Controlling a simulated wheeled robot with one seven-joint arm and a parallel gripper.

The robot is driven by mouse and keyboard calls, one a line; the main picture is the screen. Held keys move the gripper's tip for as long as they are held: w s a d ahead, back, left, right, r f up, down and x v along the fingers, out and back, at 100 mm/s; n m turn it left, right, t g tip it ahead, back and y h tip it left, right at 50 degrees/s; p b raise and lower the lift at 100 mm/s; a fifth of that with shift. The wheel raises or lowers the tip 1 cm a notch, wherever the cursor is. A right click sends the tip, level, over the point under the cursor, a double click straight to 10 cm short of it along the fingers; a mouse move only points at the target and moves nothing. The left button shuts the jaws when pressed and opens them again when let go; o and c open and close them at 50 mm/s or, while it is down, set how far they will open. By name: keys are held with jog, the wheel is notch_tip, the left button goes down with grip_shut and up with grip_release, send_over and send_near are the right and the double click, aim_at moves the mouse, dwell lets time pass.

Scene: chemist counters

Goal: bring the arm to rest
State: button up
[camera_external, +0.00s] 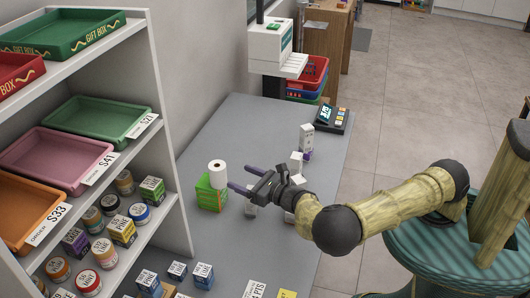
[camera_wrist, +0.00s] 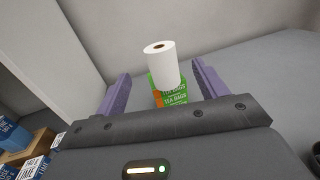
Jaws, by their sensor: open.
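My gripper (camera_external: 243,179) reaches out over the grey counter (camera_external: 232,125) from the right, its two purple fingers spread apart. In the wrist view my gripper (camera_wrist: 160,88) is open with nothing touching its fingers. A white paper roll (camera_external: 218,174) stands upright on a green tea bags box (camera_external: 209,194), just beyond the fingertips. In the wrist view the roll (camera_wrist: 161,64) and the green box (camera_wrist: 171,99) show in the gap between the fingers, farther off. My arm is bent, and its elbow is out to the right.
A white shelf (camera_external: 165,120) with trays and jars stands at the left. Small boxes (camera_external: 203,274) sit at the near counter end. A card terminal (camera_external: 331,118) and stacked baskets (camera_external: 308,75) are at the far end. The floor at right is open.

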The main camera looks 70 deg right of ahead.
jog(key=shift+a, duration=0.1)
jog(key=s+a+r+m+g+y+p, duration=0.4)
jog(key=s+a+m+g, duration=0.4)
jog(key=m, duration=1.2)
jog(key=s+d+r+m+g+b, duration=0.1)
jog(key=s+d+m+g, duration=0.1)
jog(key=s, duration=0.4)
jog(key=s+d+r+m+g+b, duration=0.1)
jog(key=s+d+r+m+g, duration=0.1)
jog(key=s+d+m, duration=0.2)
jog(key=s+d+r+m+g+b, duration=0.1)
jog(key=s+d+m+g, duration=0.2)
jog(key=s+m, duration=0.4)
jog(key=shift+s+d+r, duration=0.3)
jog(key=shift+s+r, duration=0.1)
jog(key=shift+s, duration=0.55)
